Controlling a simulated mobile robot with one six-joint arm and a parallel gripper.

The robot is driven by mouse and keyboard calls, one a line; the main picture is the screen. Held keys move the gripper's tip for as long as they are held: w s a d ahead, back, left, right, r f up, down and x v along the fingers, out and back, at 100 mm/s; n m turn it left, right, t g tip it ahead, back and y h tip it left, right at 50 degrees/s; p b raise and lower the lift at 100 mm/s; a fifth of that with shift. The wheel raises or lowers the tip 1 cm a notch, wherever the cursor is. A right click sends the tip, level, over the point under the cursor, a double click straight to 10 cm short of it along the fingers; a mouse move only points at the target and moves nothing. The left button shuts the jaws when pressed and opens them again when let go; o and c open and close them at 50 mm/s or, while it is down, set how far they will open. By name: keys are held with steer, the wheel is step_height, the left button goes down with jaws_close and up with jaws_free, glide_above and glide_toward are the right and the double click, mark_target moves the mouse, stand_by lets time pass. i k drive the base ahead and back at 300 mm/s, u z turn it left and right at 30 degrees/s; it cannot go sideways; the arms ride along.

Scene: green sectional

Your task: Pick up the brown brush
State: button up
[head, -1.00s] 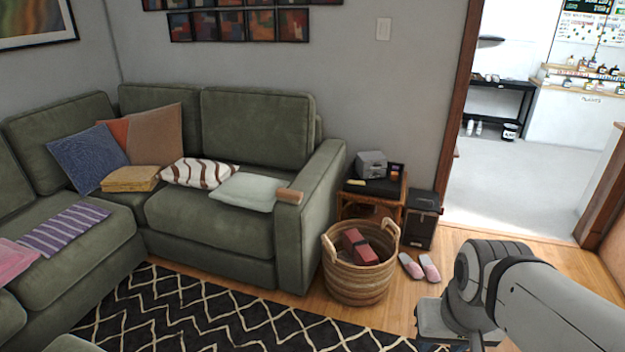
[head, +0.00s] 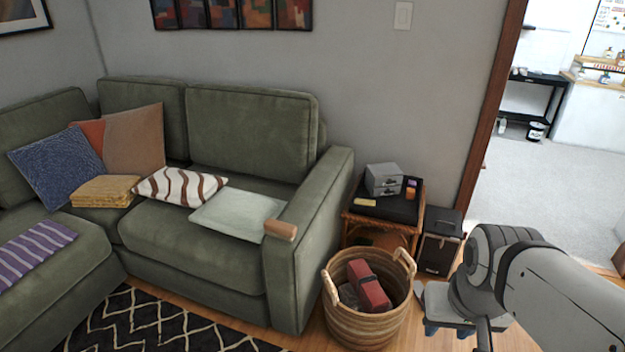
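A small brown block-like object (head: 280,230), which looks like the brown brush, lies on top of the sofa's right armrest (head: 318,190), near its front. Its bristles cannot be made out. My gripper (head: 448,330) is low at the right in the head view, pointing down, with two blue fingertips that show apart and nothing seen between them. It is well to the right of the brown object, past the basket, and not touching it.
A wicker basket (head: 372,328) with a red box (head: 369,286) stands on the floor beside the armrest. Behind it are a wicker side table (head: 384,218) with small boxes and a black box (head: 438,252). A pale folded cloth or cushion (head: 238,213) lies on the seat beside the armrest.

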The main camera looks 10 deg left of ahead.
mark_target(286, 232)
steer(key=i, duration=0.75)
steer(key=u, duration=2.25)
steer(key=i, duration=1.8)
steer(key=z, duration=3.1)
